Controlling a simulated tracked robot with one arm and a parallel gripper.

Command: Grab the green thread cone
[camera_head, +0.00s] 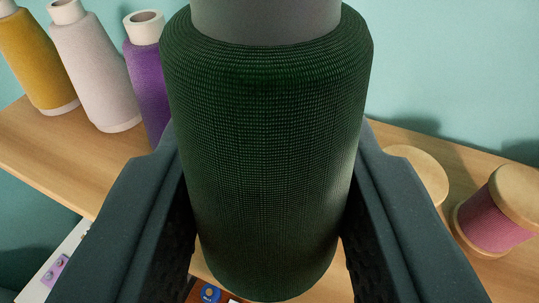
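The green thread cone (270,150) fills the middle of the view, dark green with a grey top, and stands close to upright. My gripper (268,245) has one dark finger on each side of the cone. The fingers' inner pads lie against the cone's left and right sides in the picture, with no clear gap. The cone's lower end shows between the fingers, with the shelf edge and a lower area behind it. The cone hides the middle of the shelf.
A wooden shelf (88,160) runs behind. On its left stand a yellow cone (35,60), a pale cone (92,70) and a purple cone (150,90). On its right are a pink spool (490,222) and a spool with a wooden top (420,172). A teal wall (450,70) stands behind.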

